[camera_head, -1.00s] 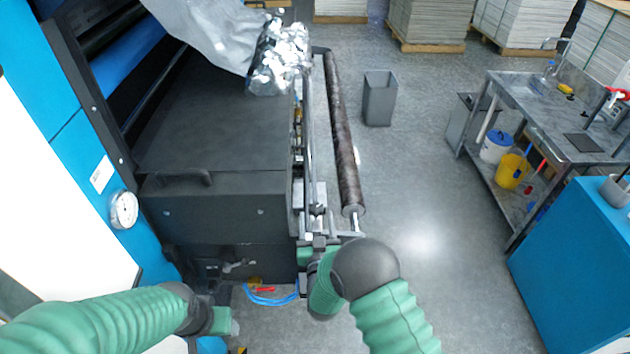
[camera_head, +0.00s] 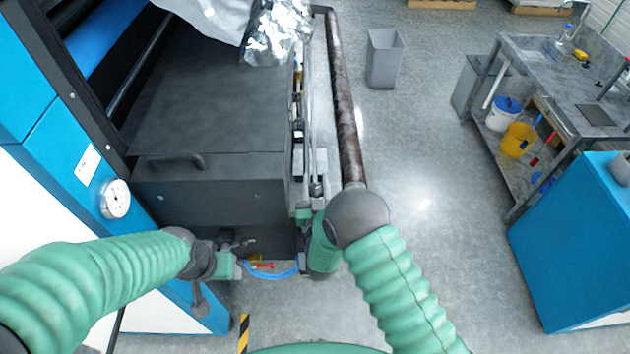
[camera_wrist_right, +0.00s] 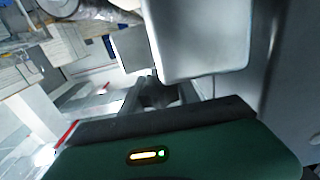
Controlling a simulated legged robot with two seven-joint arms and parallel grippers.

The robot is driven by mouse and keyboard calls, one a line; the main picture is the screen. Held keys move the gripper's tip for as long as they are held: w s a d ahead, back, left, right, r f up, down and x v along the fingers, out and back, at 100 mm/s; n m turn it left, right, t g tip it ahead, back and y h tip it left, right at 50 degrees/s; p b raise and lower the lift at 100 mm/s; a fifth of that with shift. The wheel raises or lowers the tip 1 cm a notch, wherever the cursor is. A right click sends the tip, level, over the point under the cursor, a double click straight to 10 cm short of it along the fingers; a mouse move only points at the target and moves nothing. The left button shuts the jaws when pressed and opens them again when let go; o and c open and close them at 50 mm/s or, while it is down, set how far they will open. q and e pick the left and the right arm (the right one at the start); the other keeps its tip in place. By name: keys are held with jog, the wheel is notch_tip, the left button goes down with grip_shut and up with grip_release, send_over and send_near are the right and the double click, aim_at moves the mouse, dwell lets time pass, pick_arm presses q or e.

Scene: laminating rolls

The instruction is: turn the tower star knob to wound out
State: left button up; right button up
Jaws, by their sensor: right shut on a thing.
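My right gripper (camera_head: 304,216) is at the near end of the machine's side rail, largely hidden behind its own wrist and the frame parts. In the right wrist view its fingers (camera_wrist_right: 158,90) close around a small dark piece, which I take to be the tower star knob (camera_wrist_right: 158,96). The knob's lobes and angle cannot be made out, and the head view does not show it. My left gripper (camera_head: 240,267) is low in front of the machine's dark front, near a small lever (camera_head: 238,246); its fingers are too small to read.
A long dark roll (camera_head: 344,110) runs along the machine's right side, its near end behind my right arm. The dark machine cover (camera_head: 215,110) and a gauge (camera_head: 115,199) are left. A grey bin (camera_head: 384,58), steel sink bench (camera_head: 560,85) and blue cabinet (camera_head: 575,250) stand right, with clear floor between.

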jog(key=shift+w+f, duration=0.2)
grip_shut()
jog(key=shift+y, duration=0.3)
